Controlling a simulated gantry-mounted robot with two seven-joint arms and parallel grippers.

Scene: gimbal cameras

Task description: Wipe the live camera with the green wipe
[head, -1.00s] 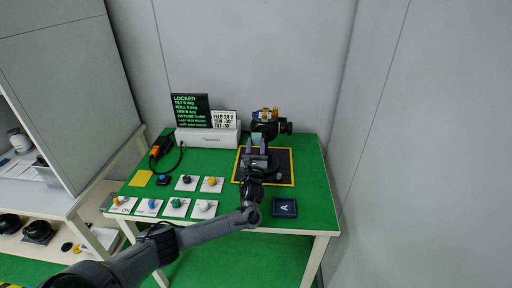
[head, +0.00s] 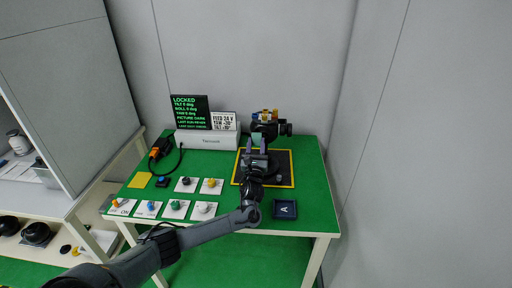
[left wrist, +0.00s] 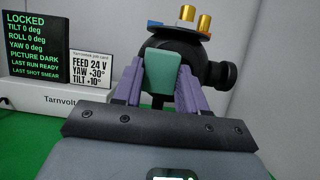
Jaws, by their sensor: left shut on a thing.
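The black gimbal camera (head: 284,129) stands on a dark pad with a yellow border (head: 283,180) at the right of the green table. It also shows in the left wrist view (left wrist: 222,76), with its lens barrel to the right and two brass cylinders on top. My left gripper (head: 257,147) is shut on the green wipe (left wrist: 160,75), held upright between its purple fingers in front of the camera body. I cannot tell whether the wipe touches the camera. The gripper hides much of the mount. My right gripper is not in view.
A display (head: 190,112) reads LOCKED, PICTURE DARK and LAST RUN READY, beside a FEED 24 V card (head: 223,121) on a white Tarnvolt box (head: 206,141). Several knobs on white cards, a yellow square (head: 139,178) and a dark block marked A (head: 285,209) lie around.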

